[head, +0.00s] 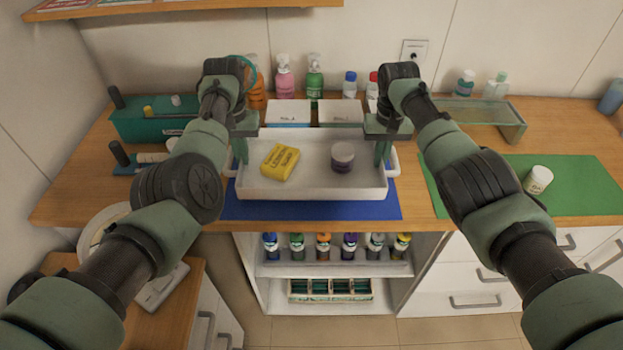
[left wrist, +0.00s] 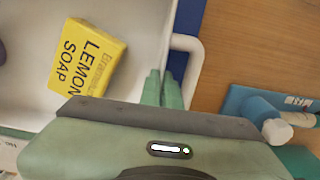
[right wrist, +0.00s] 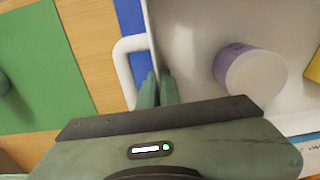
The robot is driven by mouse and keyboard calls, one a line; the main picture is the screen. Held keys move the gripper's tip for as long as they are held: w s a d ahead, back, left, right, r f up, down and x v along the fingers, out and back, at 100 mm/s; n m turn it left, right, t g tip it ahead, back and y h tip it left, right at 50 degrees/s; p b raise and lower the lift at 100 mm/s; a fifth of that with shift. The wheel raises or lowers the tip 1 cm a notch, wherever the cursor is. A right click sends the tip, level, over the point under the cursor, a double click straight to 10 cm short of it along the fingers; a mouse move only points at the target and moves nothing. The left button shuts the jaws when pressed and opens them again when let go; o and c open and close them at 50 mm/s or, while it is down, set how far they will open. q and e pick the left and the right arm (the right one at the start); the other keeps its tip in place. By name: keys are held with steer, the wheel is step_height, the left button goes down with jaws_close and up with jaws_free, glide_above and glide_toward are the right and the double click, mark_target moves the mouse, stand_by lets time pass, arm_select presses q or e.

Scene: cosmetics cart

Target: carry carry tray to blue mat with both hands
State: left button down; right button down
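The white carry tray (head: 310,191) is over the blue mat (head: 310,211), whose front and right parts show. I cannot tell whether the tray touches it. A yellow lemon soap box (head: 280,162) and a purple-and-white jar (head: 343,157) are in the tray. My left gripper (head: 241,150) is shut on the tray's left side wall beside the handle; its fingers straddle the rim in the left wrist view (left wrist: 161,85). My right gripper (head: 383,152) is likewise shut on the right side wall, as the right wrist view (right wrist: 159,86) shows.
White boxes (head: 289,113) and several bottles (head: 315,80) stand close behind the tray. A teal bin (head: 150,125) is at left. A green mat (head: 585,185) with a white jar (head: 538,179) is at right. Shelves with bottles (head: 323,245) are below the counter.

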mark_target(244, 168)
arm_select(q)
steer(key=shift+f, duration=0.1)
arm_select(e)
steer(key=shift+f, duration=0.1)
